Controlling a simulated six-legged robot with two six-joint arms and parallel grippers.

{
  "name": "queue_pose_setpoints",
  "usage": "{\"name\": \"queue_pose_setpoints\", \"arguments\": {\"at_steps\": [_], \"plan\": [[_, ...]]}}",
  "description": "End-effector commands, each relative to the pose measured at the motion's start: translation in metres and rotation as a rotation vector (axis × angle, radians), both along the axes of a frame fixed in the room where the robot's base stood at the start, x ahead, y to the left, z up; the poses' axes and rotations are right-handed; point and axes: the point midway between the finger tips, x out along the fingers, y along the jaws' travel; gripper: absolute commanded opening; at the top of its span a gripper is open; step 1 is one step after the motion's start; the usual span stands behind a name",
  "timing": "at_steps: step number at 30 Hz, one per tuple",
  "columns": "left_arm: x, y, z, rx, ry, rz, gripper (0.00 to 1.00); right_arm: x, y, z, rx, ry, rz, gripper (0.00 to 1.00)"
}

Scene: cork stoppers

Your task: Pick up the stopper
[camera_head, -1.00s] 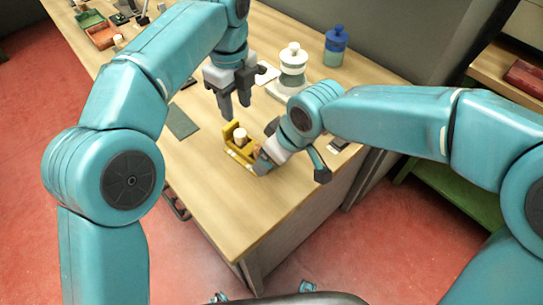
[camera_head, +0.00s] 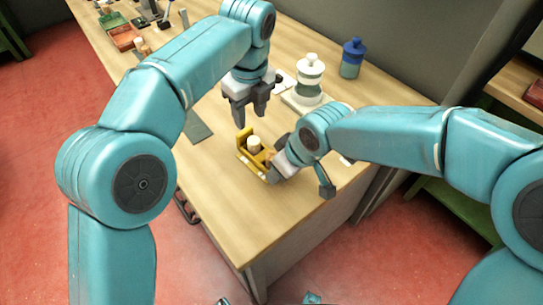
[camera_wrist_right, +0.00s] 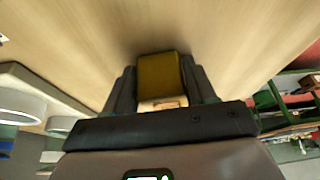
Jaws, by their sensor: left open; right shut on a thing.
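A pale, cork-coloured stopper (camera_head: 254,142) stands upright in a small yellow holder (camera_head: 243,137) near the table's front edge. The holder has a raised end on its left. My left gripper (camera_head: 249,113) is open and empty, pointing down, above and behind the stopper and apart from it. My right gripper (camera_head: 272,166) is at the holder's right side, shut on the holder. In the right wrist view, the yellow holder (camera_wrist_right: 158,72) shows between its fingers, with a small tan piece near the palm; its contact is partly hidden.
A flat grey-green plate (camera_head: 197,128) lies left of the holder. Green and red trays (camera_head: 124,38) are far left. The front table area is clear.

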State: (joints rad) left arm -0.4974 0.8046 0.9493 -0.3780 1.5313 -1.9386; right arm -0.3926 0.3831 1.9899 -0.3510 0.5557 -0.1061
Motion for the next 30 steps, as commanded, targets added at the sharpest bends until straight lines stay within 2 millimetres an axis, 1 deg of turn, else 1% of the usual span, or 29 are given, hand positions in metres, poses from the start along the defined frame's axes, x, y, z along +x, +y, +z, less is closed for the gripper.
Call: {"name": "queue_pose_setpoints", "arguments": {"at_steps": [3,6,9,11,15,18,25,30], "plan": [[-0.010,-0.001,0.007,0.064,-0.072,-0.122,0.46,0.000,0.000,0.000,0.000,0.000,0.000,0.17],[-0.023,-0.004,0.019,0.102,-0.125,-0.201,0.46,0.000,0.000,0.000,0.000,0.000,0.000,0.17],[-0.035,-0.009,0.030,0.111,-0.152,-0.236,0.46,0.000,0.000,0.000,0.000,0.000,0.000,0.17],[-0.035,-0.011,0.029,0.106,-0.164,-0.241,0.46,0.000,0.000,0.000,0.001,-0.001,0.000,0.17],[-0.030,-0.009,0.002,0.106,-0.160,-0.244,0.46,0.000,0.000,0.000,0.001,-0.001,0.000,0.17],[-0.025,-0.007,-0.014,0.104,-0.162,-0.242,0.46,0.000,0.000,0.000,0.001,-0.001,0.000,0.17],[-0.021,-0.007,-0.036,0.104,-0.162,-0.243,0.46,0.000,0.000,0.000,0.001,-0.001,0.000,0.17],[-0.017,-0.008,-0.064,0.105,-0.161,-0.242,0.46,0.000,0.000,0.000,0.001,-0.001,0.000,0.17]]}}
